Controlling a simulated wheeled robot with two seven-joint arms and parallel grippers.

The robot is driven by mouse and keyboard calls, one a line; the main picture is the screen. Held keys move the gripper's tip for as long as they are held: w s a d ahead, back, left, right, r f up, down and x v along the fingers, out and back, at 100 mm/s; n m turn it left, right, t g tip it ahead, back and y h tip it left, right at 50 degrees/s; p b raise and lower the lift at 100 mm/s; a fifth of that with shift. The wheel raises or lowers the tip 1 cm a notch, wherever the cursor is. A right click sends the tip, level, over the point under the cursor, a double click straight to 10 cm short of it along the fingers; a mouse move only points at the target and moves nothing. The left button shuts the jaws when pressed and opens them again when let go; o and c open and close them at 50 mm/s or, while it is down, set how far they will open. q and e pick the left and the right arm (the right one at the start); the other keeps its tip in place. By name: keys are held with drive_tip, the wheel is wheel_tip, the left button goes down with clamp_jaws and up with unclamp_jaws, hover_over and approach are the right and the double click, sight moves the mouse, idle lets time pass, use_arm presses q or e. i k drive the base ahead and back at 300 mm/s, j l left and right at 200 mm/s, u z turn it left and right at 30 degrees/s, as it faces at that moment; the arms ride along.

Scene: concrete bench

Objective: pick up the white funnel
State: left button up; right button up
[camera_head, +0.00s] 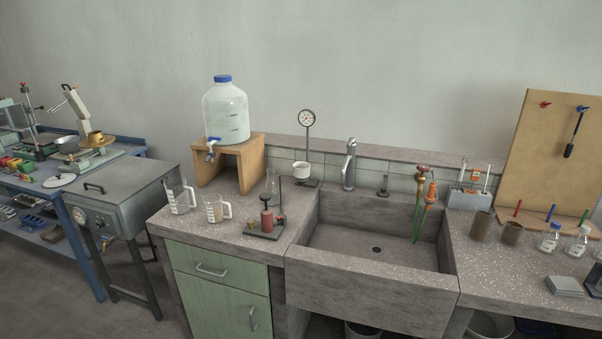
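I cannot make out a white funnel with certainty. Neither of my grippers shows in the head view.
A concrete sink (375,290) with a tap (349,164) splits the bench. Left are two measuring jugs (180,198) (214,208) and a large bottle (226,112) on a wooden stand (250,167). Right are brown pots (481,226), small bottles (549,238) and a pegboard (545,150).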

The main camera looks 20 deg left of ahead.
sight(302, 176)
drive_tip(key=i+j+z, duration=0.15)
drive_tip(key=z, duration=0.25)
drive_tip(key=i+j+z, duration=0.15)
drive_tip(key=j+z, duration=0.45)
drive_tip(key=z, duration=0.15)
drive_tip(key=i+j, duration=0.1)
drive_tip(key=j, duration=0.4)
drive_tip(key=i+j+z, duration=0.15)
drive_tip(key=j, duration=0.85)
drive_tip(key=i+j+z, duration=0.1)
drive_tip(key=j, duration=0.4)
